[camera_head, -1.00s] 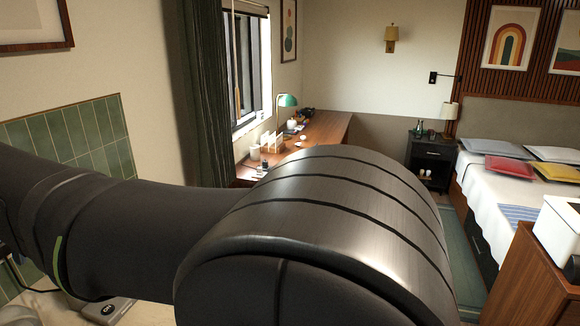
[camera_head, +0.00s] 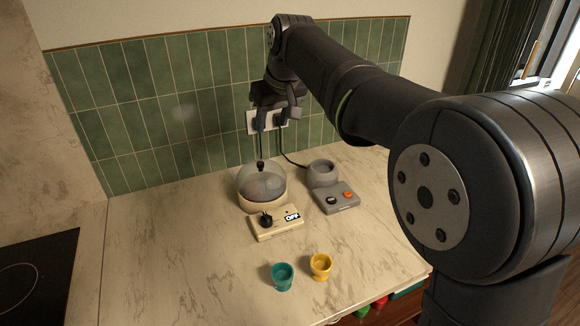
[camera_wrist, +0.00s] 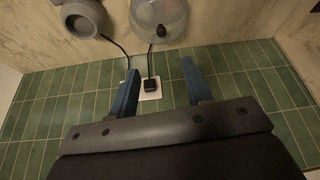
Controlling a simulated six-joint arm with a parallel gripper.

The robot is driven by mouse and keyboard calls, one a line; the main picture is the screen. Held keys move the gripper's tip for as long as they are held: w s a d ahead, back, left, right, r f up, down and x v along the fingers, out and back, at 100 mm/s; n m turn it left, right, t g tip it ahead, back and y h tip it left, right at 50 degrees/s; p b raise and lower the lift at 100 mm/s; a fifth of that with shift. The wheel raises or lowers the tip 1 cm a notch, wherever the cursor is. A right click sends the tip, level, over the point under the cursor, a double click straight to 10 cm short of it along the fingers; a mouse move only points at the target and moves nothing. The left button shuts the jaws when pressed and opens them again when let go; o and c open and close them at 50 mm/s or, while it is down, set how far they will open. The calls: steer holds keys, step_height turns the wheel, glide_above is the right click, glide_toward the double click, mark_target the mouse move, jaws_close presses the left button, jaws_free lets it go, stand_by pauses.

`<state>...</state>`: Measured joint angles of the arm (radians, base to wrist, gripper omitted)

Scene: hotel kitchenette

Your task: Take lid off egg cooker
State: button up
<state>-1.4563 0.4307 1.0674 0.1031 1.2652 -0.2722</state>
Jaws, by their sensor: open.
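The egg cooker (camera_head: 249,204) stands on the counter, with a cream base and a control block (camera_head: 278,222) marked OFF. Its clear domed lid (camera_head: 262,181) with a black knob (camera_head: 260,165) sits on top, and rounded shapes show dimly inside. The lid also shows at the top of the wrist view (camera_wrist: 157,14), with its knob (camera_wrist: 161,31). My gripper (camera_head: 272,123) is above and behind the cooker, near the tiled wall. In the wrist view my gripper (camera_wrist: 160,81) has its two blue fingers wide apart with nothing between them.
A grey appliance (camera_head: 336,190) with a round cup stands right of the cooker. Teal (camera_head: 283,275) and yellow (camera_head: 320,265) egg cups stand in front. A wall socket (camera_head: 252,122) with cords is behind. A black hob (camera_head: 38,275) is at left.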

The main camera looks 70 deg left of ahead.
glide_above(260, 163)
steer(key=d, duration=0.3)
steer(key=f, duration=0.7)
steer(key=w+f, duration=0.1)
steer(key=f, duration=0.3)
steer(key=shift+a+f, duration=0.15)
steer(key=shift+f, duration=0.2)
steer(key=x, duration=0.5)
steer(key=shift+s+a, duration=0.25)
jaws_close()
